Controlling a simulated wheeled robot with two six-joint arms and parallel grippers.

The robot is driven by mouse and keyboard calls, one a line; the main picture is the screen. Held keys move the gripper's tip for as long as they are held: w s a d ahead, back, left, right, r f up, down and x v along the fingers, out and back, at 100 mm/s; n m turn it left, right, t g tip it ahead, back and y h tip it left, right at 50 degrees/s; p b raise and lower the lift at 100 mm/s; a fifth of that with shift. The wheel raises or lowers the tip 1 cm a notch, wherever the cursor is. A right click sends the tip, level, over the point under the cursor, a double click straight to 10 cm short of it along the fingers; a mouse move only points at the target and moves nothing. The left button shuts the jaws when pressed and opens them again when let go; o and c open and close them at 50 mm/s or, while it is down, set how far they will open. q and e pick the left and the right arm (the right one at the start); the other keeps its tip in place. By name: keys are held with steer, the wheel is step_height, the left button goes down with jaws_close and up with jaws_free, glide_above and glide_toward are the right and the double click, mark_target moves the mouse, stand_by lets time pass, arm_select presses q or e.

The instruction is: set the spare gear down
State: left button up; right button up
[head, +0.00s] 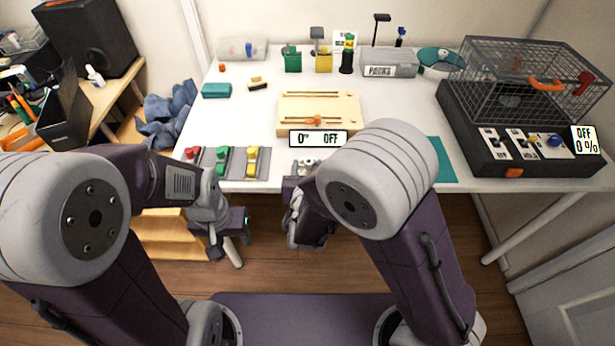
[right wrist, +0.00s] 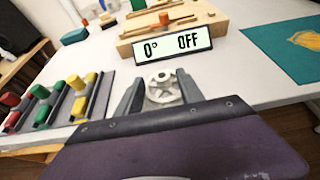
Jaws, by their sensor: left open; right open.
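A pale silver gear (right wrist: 162,88) with a round hub shows between the two fingers of my right gripper (right wrist: 160,92) in the right wrist view. It appears to lie on the white table near the front edge. The fingers are open on either side of it; I cannot tell whether they touch it. In the head view the gear (head: 306,166) is partly hidden by my right gripper (head: 301,181). My left gripper (head: 234,248) is open and empty, low in front of the table's front edge.
A wooden board (head: 345,107) with a display reading 0° OFF (head: 318,139) stands behind the gear. A grey rack (head: 226,163) with red, green and yellow pieces is left. A teal mat (head: 440,160) lies right, before a wire cage (head: 530,75).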

steer(key=b+v, duration=0.5)
steer(key=v, duration=0.5)
